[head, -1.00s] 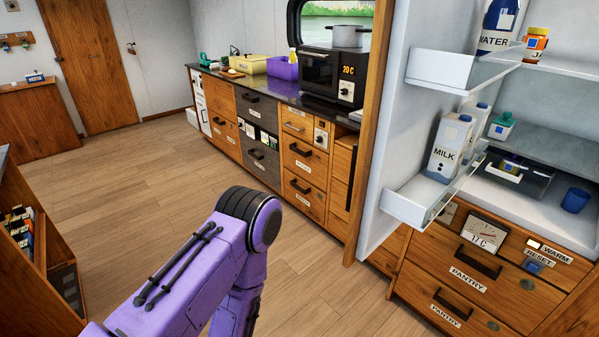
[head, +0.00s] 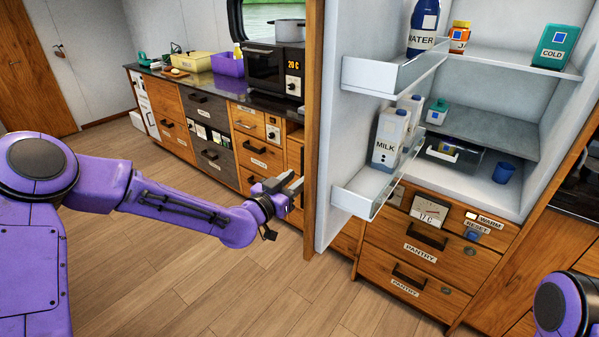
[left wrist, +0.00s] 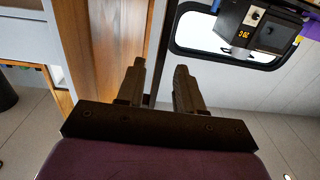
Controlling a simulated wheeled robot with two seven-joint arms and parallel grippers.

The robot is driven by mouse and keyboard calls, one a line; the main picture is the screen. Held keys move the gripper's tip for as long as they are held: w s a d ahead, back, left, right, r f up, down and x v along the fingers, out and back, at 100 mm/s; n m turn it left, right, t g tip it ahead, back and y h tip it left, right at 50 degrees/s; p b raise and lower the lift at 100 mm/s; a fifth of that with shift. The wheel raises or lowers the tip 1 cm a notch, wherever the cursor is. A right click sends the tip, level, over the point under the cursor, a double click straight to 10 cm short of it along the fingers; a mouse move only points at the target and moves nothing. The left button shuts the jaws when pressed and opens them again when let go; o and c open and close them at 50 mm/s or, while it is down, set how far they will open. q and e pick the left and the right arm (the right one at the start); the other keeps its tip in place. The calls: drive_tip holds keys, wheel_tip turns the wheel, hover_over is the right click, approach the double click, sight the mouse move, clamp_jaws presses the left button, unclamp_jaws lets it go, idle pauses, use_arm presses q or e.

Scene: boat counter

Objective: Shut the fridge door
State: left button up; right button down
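The fridge door (head: 365,45) stands wide open, with its white inner side and two clear racks facing the fridge interior (head: 500,95). Its wooden outer side shows as a narrow edge (head: 314,130). My left gripper (head: 285,184) is just left of that edge, on the door's outer side, with its fingers apart and nothing between them. In the left wrist view the open fingers (left wrist: 160,85) show beside a wooden panel (left wrist: 95,45), probably the door. I cannot tell if they touch it. My right gripper is out of view.
The door racks hold a water bottle (head: 423,22) and a milk carton (head: 388,138). Pantry drawers (head: 425,240) are below. A counter with an oven (head: 275,72) runs behind my left gripper. The floor (head: 200,290) is clear.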

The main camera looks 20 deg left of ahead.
use_arm(q)
drive_tip(key=shift+x, duration=1.25)
clamp_jaws()
idle(0.4)
